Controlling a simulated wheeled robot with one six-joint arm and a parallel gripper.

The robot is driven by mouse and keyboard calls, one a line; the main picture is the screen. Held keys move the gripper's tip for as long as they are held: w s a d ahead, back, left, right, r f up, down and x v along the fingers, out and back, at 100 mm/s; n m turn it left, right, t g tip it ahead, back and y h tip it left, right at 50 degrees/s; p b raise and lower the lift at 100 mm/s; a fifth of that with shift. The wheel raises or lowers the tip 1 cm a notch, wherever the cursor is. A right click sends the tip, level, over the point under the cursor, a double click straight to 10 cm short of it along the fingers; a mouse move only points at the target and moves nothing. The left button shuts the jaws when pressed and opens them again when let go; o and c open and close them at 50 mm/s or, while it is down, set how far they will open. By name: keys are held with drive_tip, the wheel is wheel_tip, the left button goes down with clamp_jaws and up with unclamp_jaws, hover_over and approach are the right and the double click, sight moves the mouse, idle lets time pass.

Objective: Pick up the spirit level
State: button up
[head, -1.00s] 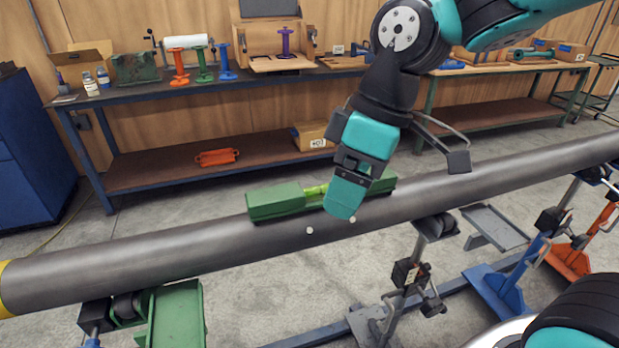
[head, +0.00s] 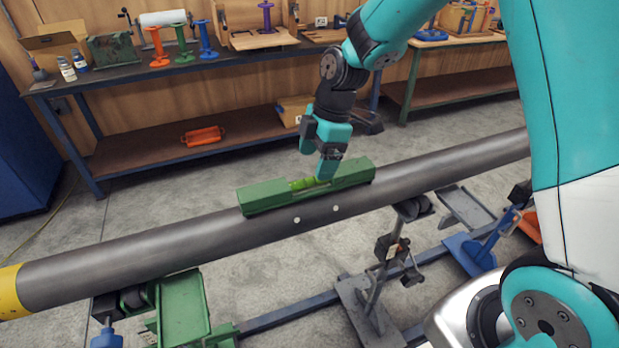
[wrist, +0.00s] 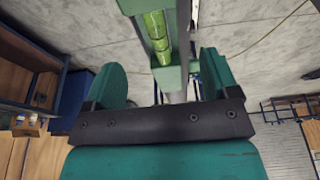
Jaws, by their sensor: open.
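The spirit level (head: 265,199) is a green bar with a bright yellow-green vial in its middle. It lies along the top of the grey pipe (head: 180,239). My gripper (head: 318,160) is open and empty over the level's middle, and one teal finger hides part of it beside the vial. In the wrist view, the level (wrist: 168,72) with its vial lies in the gap between the two open fingers of my gripper (wrist: 160,80). Contact between the fingers and the level cannot be told.
The pipe rests on stands, including a grey one (head: 367,312). Bare floor lies between pipe and bench.

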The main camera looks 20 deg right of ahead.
sight(309, 177)
drive_tip(key=p+x, duration=0.2)
drive_tip(key=x, duration=0.5)
drive_tip(key=shift+a+p, duration=0.15)
drive_tip(key=shift+p, duration=0.15)
drive_tip(key=shift+c, duration=0.5)
drive_tip(key=c, duration=1.1)
drive_tip(key=shift+w, duration=0.1)
drive_tip(key=shift+c, duration=0.5)
drive_tip(key=shift+r, duration=0.1)
